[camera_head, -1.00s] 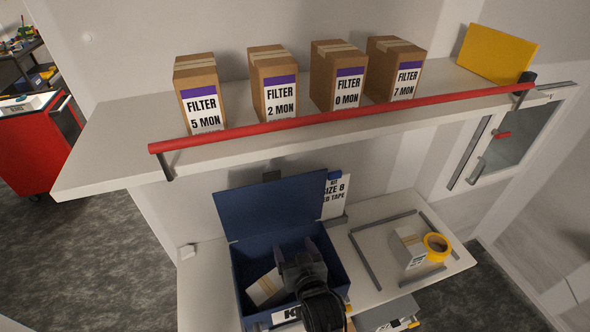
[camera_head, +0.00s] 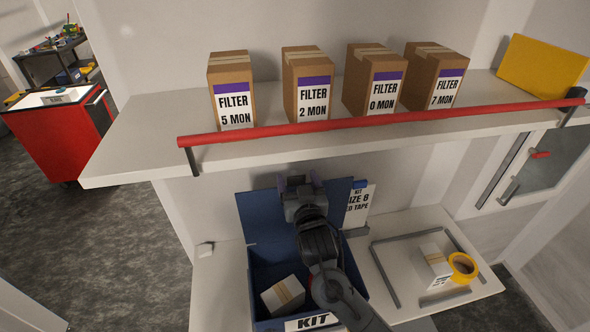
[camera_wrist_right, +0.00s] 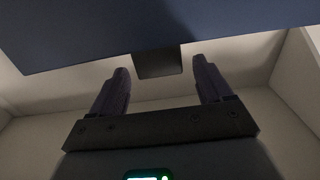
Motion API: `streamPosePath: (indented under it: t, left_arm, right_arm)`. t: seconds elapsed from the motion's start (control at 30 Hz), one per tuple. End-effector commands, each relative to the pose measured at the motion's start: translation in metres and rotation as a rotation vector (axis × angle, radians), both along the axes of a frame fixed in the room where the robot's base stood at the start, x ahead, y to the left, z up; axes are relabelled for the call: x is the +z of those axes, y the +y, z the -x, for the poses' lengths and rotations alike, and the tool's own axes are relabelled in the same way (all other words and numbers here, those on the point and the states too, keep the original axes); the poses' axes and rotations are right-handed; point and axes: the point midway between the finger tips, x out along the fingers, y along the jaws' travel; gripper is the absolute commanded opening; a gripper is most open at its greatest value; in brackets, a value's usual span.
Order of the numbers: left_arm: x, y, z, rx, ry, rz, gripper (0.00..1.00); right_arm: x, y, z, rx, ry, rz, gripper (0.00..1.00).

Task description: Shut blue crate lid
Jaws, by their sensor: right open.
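The blue crate (camera_head: 254,280) stands on the lower bench with a KIT label on its front. Its blue lid (camera_head: 259,215) is open, raised at the back of the crate. My right gripper (camera_head: 299,181) is at the lid's upper edge, hiding part of it. The gripper is open and empty, fingers pointing away from the crate. In the right wrist view the lid (camera_wrist_right: 130,35) crosses the top, and a dark tab (camera_wrist_right: 158,65) at its edge shows between the fingertips (camera_wrist_right: 165,78), apart from both. My left gripper is not in view.
A white box (camera_head: 283,295) lies inside the crate. A shelf with a red rail (camera_head: 380,122) and several filter boxes overhangs above. To the right, another white box (camera_head: 434,266) and a yellow tape roll (camera_head: 462,267) sit by grey frame strips. A label card (camera_head: 357,206) stands beside the lid.

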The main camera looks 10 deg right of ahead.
Motion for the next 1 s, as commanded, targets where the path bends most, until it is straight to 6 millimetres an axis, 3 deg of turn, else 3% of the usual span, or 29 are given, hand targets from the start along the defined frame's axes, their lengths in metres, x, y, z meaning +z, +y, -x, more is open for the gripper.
streamPosePath:
  t: [0.3,0.73,1.0]
  left_arm:
    - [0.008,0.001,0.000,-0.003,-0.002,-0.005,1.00]
    - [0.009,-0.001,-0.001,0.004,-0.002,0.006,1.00]
    - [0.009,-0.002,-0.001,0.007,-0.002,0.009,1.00]
  right_arm:
    - [0.001,0.004,-0.031,0.001,0.000,0.001,0.79]
    - [-0.001,0.004,-0.036,0.001,0.001,0.000,0.79]
    - [-0.001,0.004,-0.036,0.001,0.001,0.000,0.37]
